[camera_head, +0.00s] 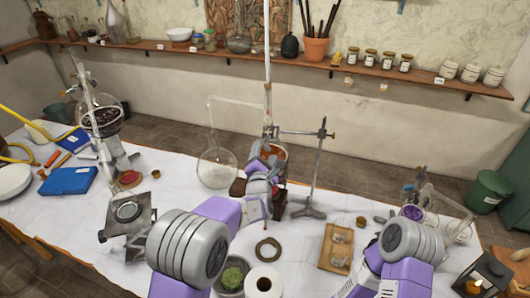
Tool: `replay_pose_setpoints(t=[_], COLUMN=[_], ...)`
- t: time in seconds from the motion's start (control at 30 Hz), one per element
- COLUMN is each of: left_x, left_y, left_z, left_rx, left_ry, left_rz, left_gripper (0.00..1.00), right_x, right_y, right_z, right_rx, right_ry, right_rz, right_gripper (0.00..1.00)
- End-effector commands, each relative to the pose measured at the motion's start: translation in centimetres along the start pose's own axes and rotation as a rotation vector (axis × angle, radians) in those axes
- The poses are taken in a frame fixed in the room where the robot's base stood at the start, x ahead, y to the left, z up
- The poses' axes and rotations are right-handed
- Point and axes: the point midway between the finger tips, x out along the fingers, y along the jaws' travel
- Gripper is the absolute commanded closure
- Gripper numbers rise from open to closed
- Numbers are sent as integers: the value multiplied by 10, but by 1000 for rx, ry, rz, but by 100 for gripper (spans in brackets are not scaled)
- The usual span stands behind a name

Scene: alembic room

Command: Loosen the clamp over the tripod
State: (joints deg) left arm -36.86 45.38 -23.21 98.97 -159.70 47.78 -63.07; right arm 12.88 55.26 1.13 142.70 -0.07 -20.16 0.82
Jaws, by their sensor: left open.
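A retort stand (316,175) with a dark foot stands in the middle of the white table. Its clamp (300,132) reaches left from the rod toward the neck of a flask with amber-brown contents (274,152). A tall glass tube rises from that flask. My left gripper (264,166) is open, in front of and below the flask. It covers much of the flask's lower part and whatever supports it, so the tripod cannot be made out clearly. I cannot tell whether the fingers touch anything.
A round clear flask (216,172) stands left of the gripper, joined by thin glass tubing. A wooden tray (336,248), a dark ring (268,250) and a white roll (263,281) lie in front. A metal burner-like stand (127,213) is at left.

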Motion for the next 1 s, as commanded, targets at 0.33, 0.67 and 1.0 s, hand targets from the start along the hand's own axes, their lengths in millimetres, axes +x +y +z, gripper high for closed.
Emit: replay_pose_setpoints(t=[0.33,0.67,1.0], left_x=[-45,-51,-51], left_y=[0,0,4], left_z=[0,0,4], left_rx=[-2,-1,-1], left_ry=[-1,-1,-1], left_rz=[-1,0,0], left_gripper=[36,36,36], right_x=[7,7,2], right_y=[2,3,1], right_z=[0,0,0], right_rx=[0,0,0], right_ry=[0,0,0], right_rz=[0,0,0], right_gripper=[45,45,45])
